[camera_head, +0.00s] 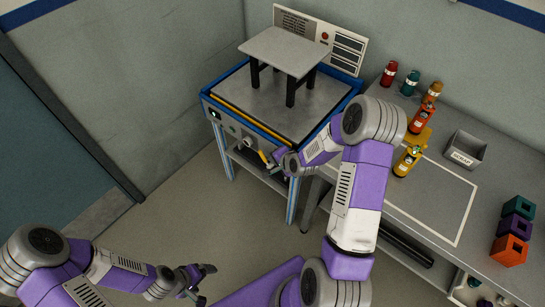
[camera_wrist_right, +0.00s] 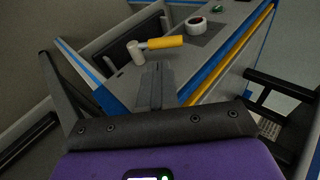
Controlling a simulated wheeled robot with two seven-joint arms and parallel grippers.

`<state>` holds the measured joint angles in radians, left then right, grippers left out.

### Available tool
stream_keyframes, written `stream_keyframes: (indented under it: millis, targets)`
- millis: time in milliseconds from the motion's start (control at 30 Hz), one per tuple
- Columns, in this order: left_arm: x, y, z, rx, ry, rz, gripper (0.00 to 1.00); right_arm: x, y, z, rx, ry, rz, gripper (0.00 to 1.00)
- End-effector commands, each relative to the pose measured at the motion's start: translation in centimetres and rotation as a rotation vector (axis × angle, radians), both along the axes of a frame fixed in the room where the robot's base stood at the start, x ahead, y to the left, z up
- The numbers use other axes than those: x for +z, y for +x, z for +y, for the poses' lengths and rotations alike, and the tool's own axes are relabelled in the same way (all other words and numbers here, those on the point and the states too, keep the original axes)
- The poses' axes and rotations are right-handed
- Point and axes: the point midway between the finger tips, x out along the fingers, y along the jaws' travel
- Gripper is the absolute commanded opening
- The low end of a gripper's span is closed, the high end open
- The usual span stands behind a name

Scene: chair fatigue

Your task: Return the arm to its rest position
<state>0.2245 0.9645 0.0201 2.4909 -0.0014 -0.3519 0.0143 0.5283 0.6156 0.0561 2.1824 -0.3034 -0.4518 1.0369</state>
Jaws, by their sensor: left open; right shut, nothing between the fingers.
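My right arm reaches from the bottom centre of the head view up to the front of the test bench. Its gripper (camera_head: 268,163) is beside the bench's front face, partly hidden by the wrist. In the right wrist view the fingers (camera_wrist_right: 155,85) are shut together with nothing between them. My left gripper (camera_head: 203,280) is open and empty over the floor at the lower left. The test bench (camera_head: 226,104) has blue edges and carries a small grey stool-like chair piece (camera_head: 285,50) with black legs.
The right-hand table (camera_head: 430,205) holds several coloured bottles, a grey bin (camera_head: 466,150) and stacked coloured blocks (camera_head: 510,249). Floor left of the bench is clear.

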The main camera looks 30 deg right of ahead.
Motion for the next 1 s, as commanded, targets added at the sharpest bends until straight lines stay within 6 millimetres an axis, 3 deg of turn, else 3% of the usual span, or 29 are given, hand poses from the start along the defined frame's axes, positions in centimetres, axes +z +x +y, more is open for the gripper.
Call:
stream_keyframes:
  millis: [33, 233, 567, 833, 933, 1000]
  targets:
    - [0.5, 0.0, 0.0, 0.0, 0.0, 0.0, 0.85, 1.4, -0.8, -0.1, -0.002, -0.002, -0.003, 0.0]
    - [1.4, 0.0, 0.0, 0.001, 0.0, -0.001, 0.85, 4.5, -3.4, -0.3, 0.0, -0.002, -0.002, 0.0]
    - [1.8, 0.0, 0.0, 0.001, 0.0, 0.0, 0.85, 6.3, -5.1, -0.3, 0.001, 0.0, 0.0, 0.0]
    - [1.8, 0.0, 0.0, 0.001, 0.0, 0.0, 0.85, 5.5, -5.3, 0.7, 0.034, -0.005, 0.017, 0.0]
    - [1.8, 0.0, 0.0, 0.0, 0.0, 0.0, 0.85, 3.1, -6.2, 3.7, 0.145, -0.025, 0.074, 0.0]
    - [1.8, 0.0, 0.0, 0.001, 0.0, 0.0, 0.85, 0.6, -7.6, 6.9, 0.274, -0.05, 0.136, 0.0]
